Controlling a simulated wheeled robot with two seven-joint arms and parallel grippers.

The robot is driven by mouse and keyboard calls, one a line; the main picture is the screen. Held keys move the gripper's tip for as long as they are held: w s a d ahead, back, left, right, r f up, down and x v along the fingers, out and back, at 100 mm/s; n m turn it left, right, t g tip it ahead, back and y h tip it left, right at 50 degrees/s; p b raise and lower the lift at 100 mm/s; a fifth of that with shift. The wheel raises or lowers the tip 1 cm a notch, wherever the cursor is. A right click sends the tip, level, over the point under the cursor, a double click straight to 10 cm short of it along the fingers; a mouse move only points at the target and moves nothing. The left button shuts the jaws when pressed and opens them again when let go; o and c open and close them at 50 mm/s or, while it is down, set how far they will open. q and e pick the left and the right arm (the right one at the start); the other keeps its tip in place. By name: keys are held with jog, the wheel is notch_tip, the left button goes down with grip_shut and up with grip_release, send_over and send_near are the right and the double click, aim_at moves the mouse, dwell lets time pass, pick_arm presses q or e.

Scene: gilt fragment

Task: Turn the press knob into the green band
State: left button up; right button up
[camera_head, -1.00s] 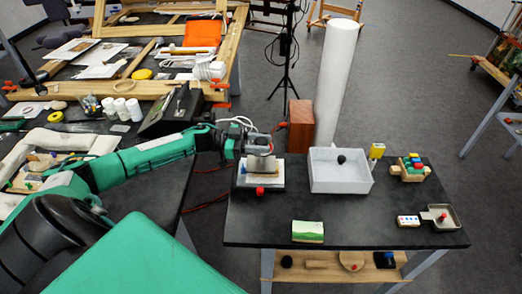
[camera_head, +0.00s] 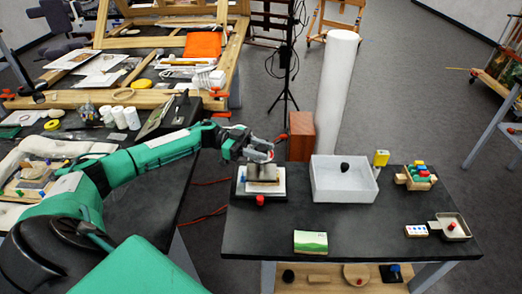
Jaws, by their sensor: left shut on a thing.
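The small press (camera_head: 262,186) stands at the left end of the dark table, with a pale base and a grey block on top. A red part (camera_head: 260,200) shows at its front edge. My left gripper (camera_head: 262,157) is over the top of the press, shut on what appears to be the press knob. The fingers hide the knob, and I cannot make out the green band or where the knob points. My right gripper is not in view.
A white open bin (camera_head: 342,196) with a dark lump stands right of the press. A green-and-white block (camera_head: 310,242) lies in front. A brown box (camera_head: 301,135) and a tall white cylinder (camera_head: 335,95) stand behind. The table middle is clear.

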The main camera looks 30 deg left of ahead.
pick_arm(q)
jog(key=o, duration=1)
jog(key=shift+a+f, duration=0.1)
jog(key=shift+a, duration=0.35)
jog(key=s+a+b, duration=0.1)
jog(key=a, duration=0.3)
jog(key=a+b, duration=0.2)
jog(key=a, duration=0.2)
jog(key=s+a+b, duration=0.1)
jog(key=a, duration=0.3)
jog(key=shift+s+a, duration=0.3)
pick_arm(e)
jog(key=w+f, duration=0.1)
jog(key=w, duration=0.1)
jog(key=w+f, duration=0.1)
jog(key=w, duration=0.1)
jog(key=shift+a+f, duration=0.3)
